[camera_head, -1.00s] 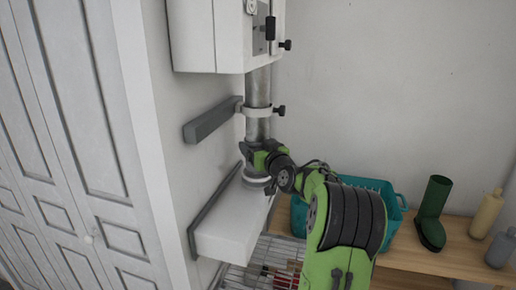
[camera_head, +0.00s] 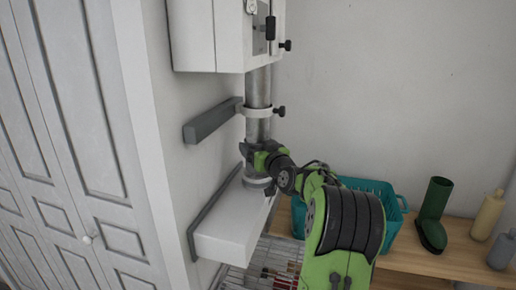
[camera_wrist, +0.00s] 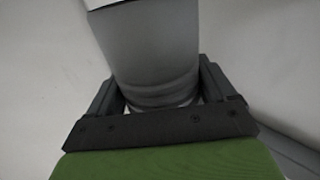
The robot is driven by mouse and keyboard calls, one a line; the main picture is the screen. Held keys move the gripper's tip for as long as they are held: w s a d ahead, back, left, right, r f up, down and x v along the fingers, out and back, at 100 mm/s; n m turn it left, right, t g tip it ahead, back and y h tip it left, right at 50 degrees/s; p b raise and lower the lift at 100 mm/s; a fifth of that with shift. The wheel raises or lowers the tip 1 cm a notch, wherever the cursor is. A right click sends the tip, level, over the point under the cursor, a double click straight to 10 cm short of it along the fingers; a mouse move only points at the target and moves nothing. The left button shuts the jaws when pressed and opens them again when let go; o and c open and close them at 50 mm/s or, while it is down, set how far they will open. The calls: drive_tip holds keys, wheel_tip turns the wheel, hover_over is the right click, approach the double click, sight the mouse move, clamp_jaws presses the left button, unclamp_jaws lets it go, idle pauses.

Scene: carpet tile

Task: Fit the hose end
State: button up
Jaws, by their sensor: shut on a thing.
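A grey metallic hose (camera_head: 258,92) runs down from a white wall box (camera_head: 215,40). It passes through a light clamp ring with a dark knob (camera_head: 279,111) on a grey wall bracket (camera_head: 212,122). My gripper (camera_head: 247,158) is shut around the hose's lower part. In the wrist view the hose (camera_wrist: 155,55) stands between the two dark fingers of my gripper (camera_wrist: 155,95). Below it is a white wall block (camera_head: 228,225) with a pale round collar (camera_head: 257,182) on top. My gripper partly hides the hose's lower end, so I cannot tell whether it sits in the collar.
A teal basket (camera_head: 380,195), a green boot (camera_head: 433,215) and bottles (camera_head: 489,214) stand on a wooden bench (camera_head: 455,255) at right. A wire rack (camera_head: 262,260) is below the block. A panelled white door (camera_head: 65,130) is at left.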

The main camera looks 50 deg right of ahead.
drive_tip(key=shift+f+b, duration=0.95)
drive_tip(key=shift+f, duration=0.9)
drive_tip(key=o, duration=1)
drive_tip(key=v, duration=1.6)
drive_tip(key=shift+w, duration=0.1)
